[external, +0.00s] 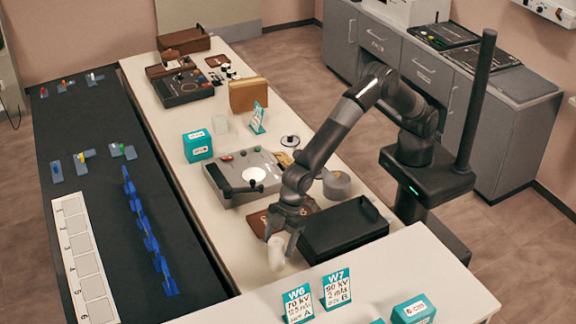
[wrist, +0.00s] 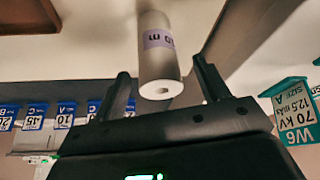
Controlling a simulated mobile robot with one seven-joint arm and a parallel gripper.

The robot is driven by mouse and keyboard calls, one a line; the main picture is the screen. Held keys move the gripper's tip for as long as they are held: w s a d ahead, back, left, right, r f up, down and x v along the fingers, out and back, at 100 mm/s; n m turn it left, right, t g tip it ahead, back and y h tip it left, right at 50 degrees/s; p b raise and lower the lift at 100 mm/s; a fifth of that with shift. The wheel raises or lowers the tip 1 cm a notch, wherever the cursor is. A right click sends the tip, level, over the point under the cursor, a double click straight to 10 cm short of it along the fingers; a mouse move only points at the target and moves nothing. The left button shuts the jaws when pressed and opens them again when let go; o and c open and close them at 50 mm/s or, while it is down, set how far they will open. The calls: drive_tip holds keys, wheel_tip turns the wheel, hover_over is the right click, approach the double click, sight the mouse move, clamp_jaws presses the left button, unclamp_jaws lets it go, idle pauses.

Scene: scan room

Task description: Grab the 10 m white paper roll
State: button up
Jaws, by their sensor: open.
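The white paper roll (external: 276,254) stands upright on the cream table, left of the black box, in the external view. In the wrist view the roll (wrist: 158,62) shows a pale purple band with an upside-down label that seems to read 10 m, and its end with a dark core hole faces the camera. My gripper (external: 282,238) points down over the roll. In the wrist view my gripper (wrist: 162,82) is open, with one finger on each side of the roll and a visible gap on both sides.
A black box (external: 343,229) stands close to the right of the roll. Teal cards W6 (external: 298,303) and W7 (external: 337,288) stand on the front table. A grey control panel (external: 245,176) lies behind. A dark mat (external: 110,150) with blue holders is at the left.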

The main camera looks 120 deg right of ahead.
sight(271, 265)
drive_tip(key=x, duration=0.4)
drive_tip(key=shift+w+f, duration=0.1)
drive_tip(key=shift+f, duration=0.05)
drive_tip(key=c, duration=1.1)
